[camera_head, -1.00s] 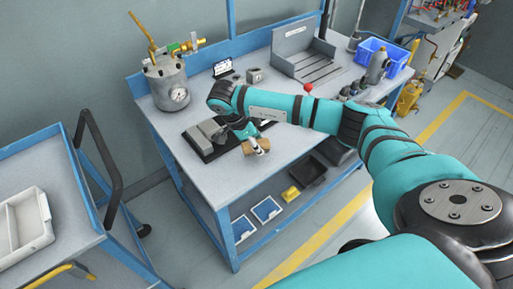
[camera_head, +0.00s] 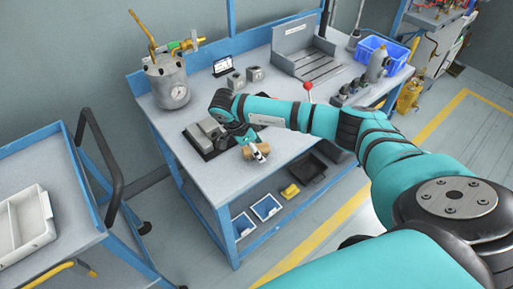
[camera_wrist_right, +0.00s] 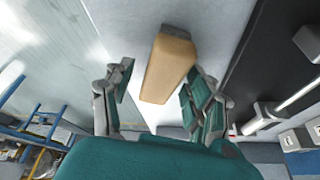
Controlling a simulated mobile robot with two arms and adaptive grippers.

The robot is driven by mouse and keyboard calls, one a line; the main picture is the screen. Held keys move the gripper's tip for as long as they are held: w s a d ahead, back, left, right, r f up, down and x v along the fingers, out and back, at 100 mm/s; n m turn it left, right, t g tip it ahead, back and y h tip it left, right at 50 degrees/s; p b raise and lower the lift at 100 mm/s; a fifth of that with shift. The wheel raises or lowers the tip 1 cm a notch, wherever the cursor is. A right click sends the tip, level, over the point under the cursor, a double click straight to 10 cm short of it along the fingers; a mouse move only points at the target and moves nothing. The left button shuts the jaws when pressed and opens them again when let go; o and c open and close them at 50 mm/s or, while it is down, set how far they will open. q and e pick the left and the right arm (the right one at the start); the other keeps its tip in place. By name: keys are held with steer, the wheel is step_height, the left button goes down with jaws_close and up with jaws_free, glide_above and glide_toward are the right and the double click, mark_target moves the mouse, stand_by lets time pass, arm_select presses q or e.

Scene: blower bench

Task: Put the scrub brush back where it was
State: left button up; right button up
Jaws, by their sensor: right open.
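The scrub brush, a tan wooden block, lies on the bench top (camera_head: 200,183) near its front edge. It shows in the head view (camera_head: 247,152) partly behind my right gripper (camera_head: 260,154). In the right wrist view the brush (camera_wrist_right: 166,66) lies lengthwise ahead, its near end between the green fingers of my right gripper (camera_wrist_right: 158,78). The fingers are spread. The right one is very close to the brush, and the left one has a clear gap. I cannot tell whether either touches. My left gripper is not in view.
A dark mat with a grey device (camera_head: 203,132) lies just left of the gripper. A metal tank with a gauge (camera_head: 167,82) stands at the back left. A red-knobbed lever (camera_head: 308,87), a grey fixture (camera_head: 304,50) and a blue crate (camera_head: 383,53) are farther right. The front-left bench top is clear.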

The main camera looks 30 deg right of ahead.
steer(key=b+v, duration=0.1)
steer(key=v, duration=1.1)
steer(key=shift+r, duration=0.15)
